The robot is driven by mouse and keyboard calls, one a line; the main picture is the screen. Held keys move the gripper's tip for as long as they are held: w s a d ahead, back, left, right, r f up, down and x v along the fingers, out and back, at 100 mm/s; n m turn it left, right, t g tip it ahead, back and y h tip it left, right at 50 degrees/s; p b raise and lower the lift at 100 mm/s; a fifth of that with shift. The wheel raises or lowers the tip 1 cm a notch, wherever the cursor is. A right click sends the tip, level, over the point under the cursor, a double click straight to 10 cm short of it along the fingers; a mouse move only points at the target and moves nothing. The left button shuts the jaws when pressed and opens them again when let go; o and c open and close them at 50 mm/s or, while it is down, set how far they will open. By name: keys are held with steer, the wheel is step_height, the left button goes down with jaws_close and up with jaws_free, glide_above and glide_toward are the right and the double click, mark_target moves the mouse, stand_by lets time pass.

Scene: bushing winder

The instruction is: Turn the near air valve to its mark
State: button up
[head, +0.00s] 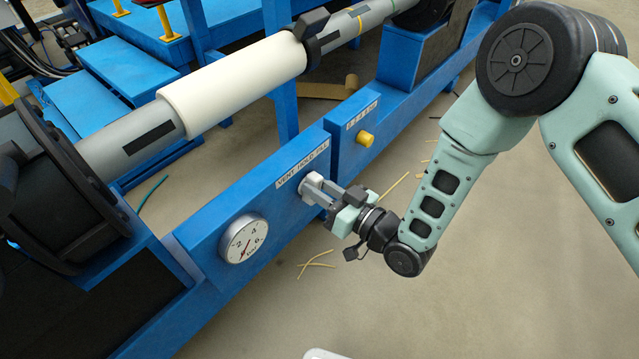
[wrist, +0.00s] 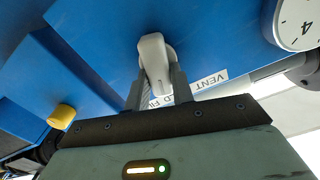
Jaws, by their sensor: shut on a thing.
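The air valve's pale lever handle (head: 308,183) stands out from the blue panel, just under a white label strip (head: 302,164) reading VENT HOLD FILL. My gripper (head: 318,190) is shut on this handle, coming from the lower right. In the wrist view the handle (wrist: 152,55) lies between the two grey fingers, one on each side. There the label (wrist: 208,82) appears upside down behind the fingers, its middle partly hidden. I cannot tell exactly which word the handle points to.
A round pressure gauge (head: 244,238) sits on the panel left of the valve. A yellow knob (head: 365,139) under another label is to the right. A white roll (head: 235,82) on a grey shaft lies behind. The floor in front is open, with some scattered strips (head: 318,265).

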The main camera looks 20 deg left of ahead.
steer(key=m+p, duration=0.1)
steer(key=m, duration=0.2)
steer(key=shift+w+d+m+p, duration=0.1)
steer(key=shift+w+m+p, duration=0.1)
steer(key=shift+m+p, duration=0.2)
steer(key=m, duration=0.1)
steer(key=m+p, duration=0.1)
steer(key=m, duration=0.1)
steer(key=shift+w+d+f+m, duration=0.1)
steer(key=shift+f+m, duration=0.05)
steer(key=shift+m, duration=0.15)
steer(key=m, duration=0.4)
steer(key=shift+f+p, duration=0.25)
steer(key=shift+p, duration=0.05)
steer(key=shift+f+m, duration=0.15)
steer(key=shift+m, duration=1.45)
steer(key=o, duration=1)
steer(key=p+v, duration=0.5)
steer(key=v, duration=1.2)
steer(key=shift+d, duration=0.2)
